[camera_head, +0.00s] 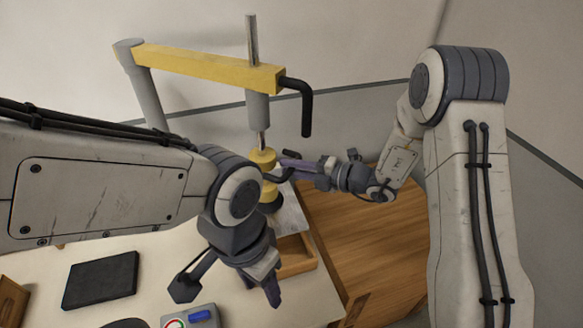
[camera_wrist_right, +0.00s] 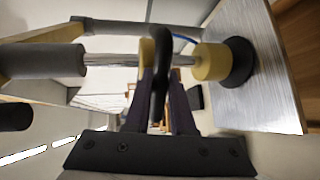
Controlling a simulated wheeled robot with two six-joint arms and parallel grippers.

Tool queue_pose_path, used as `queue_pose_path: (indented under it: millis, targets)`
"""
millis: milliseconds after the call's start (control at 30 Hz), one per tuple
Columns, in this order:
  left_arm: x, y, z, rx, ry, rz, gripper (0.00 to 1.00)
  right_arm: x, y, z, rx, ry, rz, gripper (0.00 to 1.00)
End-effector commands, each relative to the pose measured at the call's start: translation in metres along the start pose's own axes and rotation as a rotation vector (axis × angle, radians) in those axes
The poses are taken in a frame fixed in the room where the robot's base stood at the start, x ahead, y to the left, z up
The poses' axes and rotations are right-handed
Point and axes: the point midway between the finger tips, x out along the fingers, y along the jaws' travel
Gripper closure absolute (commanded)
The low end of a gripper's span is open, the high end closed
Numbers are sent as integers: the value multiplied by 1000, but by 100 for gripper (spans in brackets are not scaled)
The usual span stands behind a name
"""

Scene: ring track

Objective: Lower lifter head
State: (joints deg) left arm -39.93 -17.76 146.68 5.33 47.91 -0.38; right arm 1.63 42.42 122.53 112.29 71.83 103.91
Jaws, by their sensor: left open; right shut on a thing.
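The lifter head (camera_head: 262,160) has yellow collars on a shiny rod below the yellow boom (camera_head: 205,66). In the right wrist view its lower yellow collar (camera_wrist_right: 210,62) sits above a dark round foot (camera_wrist_right: 238,62), close to a brushed metal plate (camera_wrist_right: 268,60); I cannot tell whether they touch. My right gripper (camera_head: 285,168) is shut on the black bent handle (camera_wrist_right: 160,60) beside the head. Its fingers partly cover the handle. My left gripper (camera_head: 228,282) is open and empty above the table, in front of the lifter.
A black crank (camera_head: 307,105) hangs from the boom's end. A grey post (camera_head: 146,95) carries the boom. A black pad (camera_head: 101,279), a grey box with a dial and blue part (camera_head: 190,318), and a wooden tray (camera_head: 298,262) are on the table. A wooden surface (camera_head: 365,240) lies right.

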Motion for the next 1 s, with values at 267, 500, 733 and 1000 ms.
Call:
queue_pose_path:
  millis: [267, 500, 733, 1000]
  targets:
    - [1, 0, 0, 0, 0, 0, 48, -1, -2, 0, 1, -1, -2, 100]
    - [22, -2, 1, -3, 0, 0, 48, 5, -31, 0, 6, -1, -5, 100]
    - [58, -4, 3, -8, 0, 0, 48, 16, -82, -1, 7, 0, -8, 100]
    - [64, -5, 4, -10, 0, 0, 48, 19, -94, -1, 3, -1, -5, 100]
